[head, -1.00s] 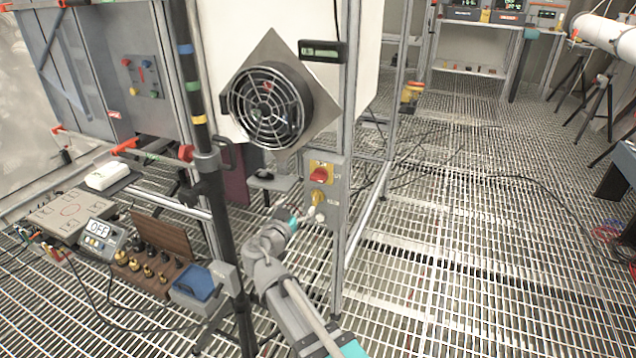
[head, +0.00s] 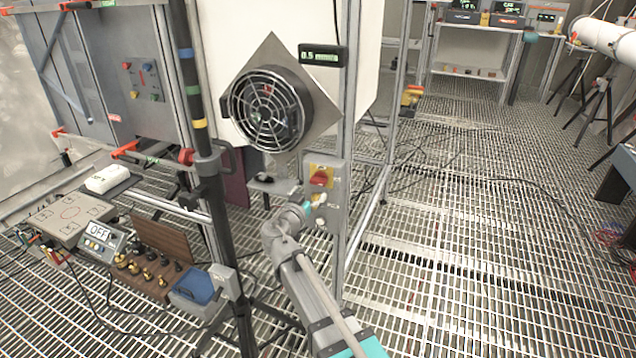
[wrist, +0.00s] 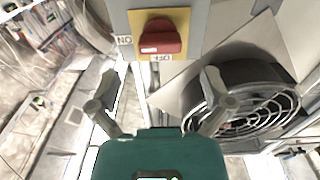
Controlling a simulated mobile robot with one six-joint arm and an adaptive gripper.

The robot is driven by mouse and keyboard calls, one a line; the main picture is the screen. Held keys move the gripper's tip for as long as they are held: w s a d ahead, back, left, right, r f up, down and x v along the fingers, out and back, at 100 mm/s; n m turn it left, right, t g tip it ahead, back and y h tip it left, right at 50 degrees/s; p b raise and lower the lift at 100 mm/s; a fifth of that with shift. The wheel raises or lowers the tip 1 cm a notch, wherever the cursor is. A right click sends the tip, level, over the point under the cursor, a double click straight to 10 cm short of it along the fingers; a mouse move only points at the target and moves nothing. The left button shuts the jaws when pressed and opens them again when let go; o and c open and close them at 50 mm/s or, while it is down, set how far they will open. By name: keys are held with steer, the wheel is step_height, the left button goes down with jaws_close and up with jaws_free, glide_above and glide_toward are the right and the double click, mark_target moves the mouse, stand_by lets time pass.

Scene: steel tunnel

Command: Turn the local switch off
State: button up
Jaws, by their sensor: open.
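The local switch (head: 320,179) is a red rotary handle on a yellow plate, on a grey box (head: 338,192) fixed to a metal post. In the wrist view the red handle (wrist: 160,38) lies sideways at the top centre, with an "ON" label at its left and an "OFF" label below it in inverted letters. My gripper (head: 313,207) is just below the red handle in the head view. In the wrist view my gripper (wrist: 160,92) has its two fingers spread wide, with nothing between them and apart from the handle.
A round fan (head: 268,108) with a wire guard is above the box, beside a lit display (head: 322,55). A black tripod pole (head: 222,215) stands left of my arm. The grating floor at right is mostly open.

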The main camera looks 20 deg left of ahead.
mark_target(317, 184)
steer(key=shift+w+d, duration=0.15)
steer(key=shift+w, duration=1.35)
steer(key=shift+w+d, duration=0.1)
steer(key=shift+w, duration=1.4)
steer(key=c, duration=1.1)
